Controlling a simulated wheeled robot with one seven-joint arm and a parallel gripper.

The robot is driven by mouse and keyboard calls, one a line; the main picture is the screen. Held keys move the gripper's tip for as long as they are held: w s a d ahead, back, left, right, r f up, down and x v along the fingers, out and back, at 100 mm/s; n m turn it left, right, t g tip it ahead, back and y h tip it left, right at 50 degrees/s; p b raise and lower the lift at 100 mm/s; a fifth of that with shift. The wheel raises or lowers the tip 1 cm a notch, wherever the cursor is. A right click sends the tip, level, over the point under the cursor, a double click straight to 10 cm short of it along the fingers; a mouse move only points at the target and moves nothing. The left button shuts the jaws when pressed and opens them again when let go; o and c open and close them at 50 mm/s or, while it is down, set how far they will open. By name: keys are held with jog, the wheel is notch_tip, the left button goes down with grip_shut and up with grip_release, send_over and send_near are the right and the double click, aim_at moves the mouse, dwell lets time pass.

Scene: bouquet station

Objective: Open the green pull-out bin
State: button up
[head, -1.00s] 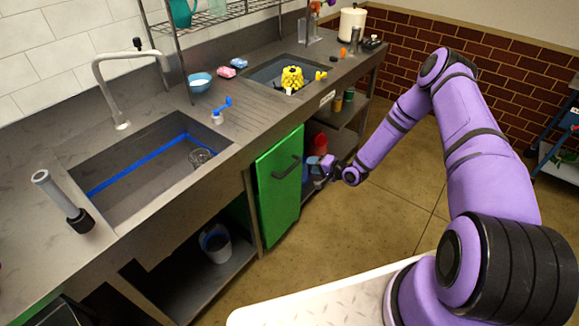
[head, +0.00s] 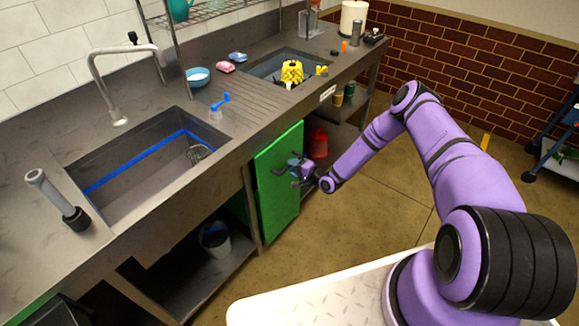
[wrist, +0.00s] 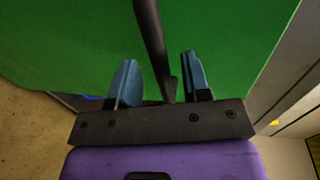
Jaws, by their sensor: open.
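The green pull-out bin (head: 278,195) has a flat green front below the counter, between the two sinks. In the wrist view its green front (wrist: 235,35) fills most of the picture. Its dark bar handle (wrist: 152,42) runs down between my two blue fingertips, with a gap on each side. My gripper (wrist: 158,85) is open around the handle. In the head view my gripper (head: 292,170) is at the upper right part of the green front and covers much of the handle.
A grey bucket (head: 215,238) stands on the lower shelf left of the bin. A red container (head: 317,143) sits on the shelf to the right. The large sink (head: 140,160) is above left. The floor (head: 345,215) in front of the bin is clear.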

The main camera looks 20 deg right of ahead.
jog(key=shift+x, duration=1.25)
jog(key=shift+c, duration=0.4)
grip_shut()
jog(key=shift+s, duration=0.1)
jog(key=f+v, duration=0.3)
jog(key=v, duration=1.3)
jog(key=s+d+f+v, duration=0.1)
jog(key=f+v, duration=0.2)
jog(key=v, duration=1.3)
jog(key=shift+s+f, duration=0.2)
jog(key=shift+f, duration=0.1)
jog(key=shift+o, duration=0.4)
grip_release()
jog(key=shift+d, duration=0.1)
